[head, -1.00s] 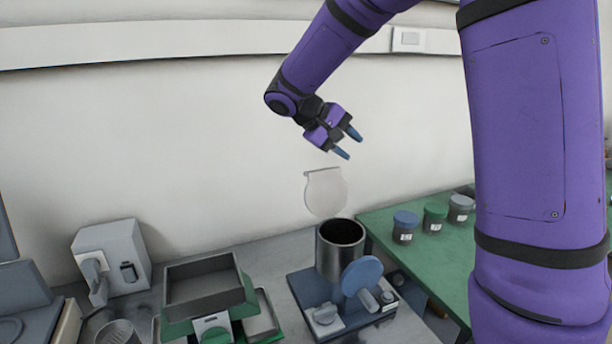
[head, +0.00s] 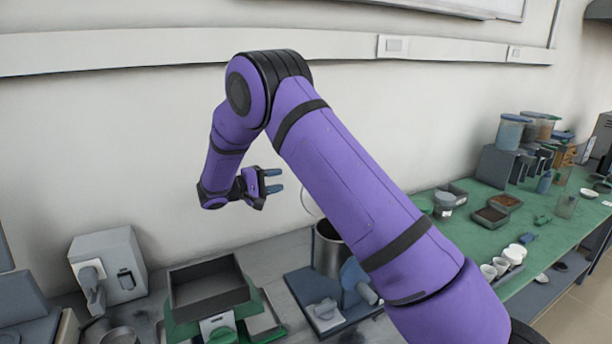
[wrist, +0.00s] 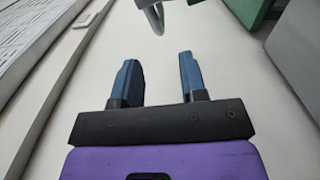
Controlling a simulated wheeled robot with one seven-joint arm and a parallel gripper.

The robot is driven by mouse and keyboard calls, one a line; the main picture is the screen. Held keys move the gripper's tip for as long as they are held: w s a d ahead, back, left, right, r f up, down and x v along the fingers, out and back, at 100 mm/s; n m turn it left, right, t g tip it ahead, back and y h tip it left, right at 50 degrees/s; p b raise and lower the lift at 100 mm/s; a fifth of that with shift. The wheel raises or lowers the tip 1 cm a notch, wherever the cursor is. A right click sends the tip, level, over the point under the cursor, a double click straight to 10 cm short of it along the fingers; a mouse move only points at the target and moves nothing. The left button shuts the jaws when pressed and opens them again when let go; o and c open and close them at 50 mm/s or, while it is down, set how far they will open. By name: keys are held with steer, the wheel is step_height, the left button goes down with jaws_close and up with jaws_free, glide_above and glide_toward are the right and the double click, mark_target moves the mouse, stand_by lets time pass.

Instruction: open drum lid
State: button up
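The drum (head: 327,254) is a steel cylinder with its dark open mouth facing up, on a blue-grey base unit (head: 318,316). Its pale, see-through round lid (head: 309,203) stands upright above the back of the rim; my arm hides part of the lid and of the drum. My gripper (head: 275,181) is up and to the left of the lid, apart from it, with its blue fingers pointing right. In the wrist view the fingers (wrist: 160,80) are spread with nothing between them. A pale curved edge (wrist: 153,15) beyond them may be the lid.
A green balance-like unit with a grey tray (head: 208,285) stands left of the drum. A grey box device (head: 108,265) is farther left. A green bench (head: 480,235) with jars, cups and trays lies to the right. The wall is close behind.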

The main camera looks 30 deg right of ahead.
steer(key=d, duration=1)
steer(key=shift+d, duration=0.35)
steer(key=shift+s, duration=0.1)
jaws_close()
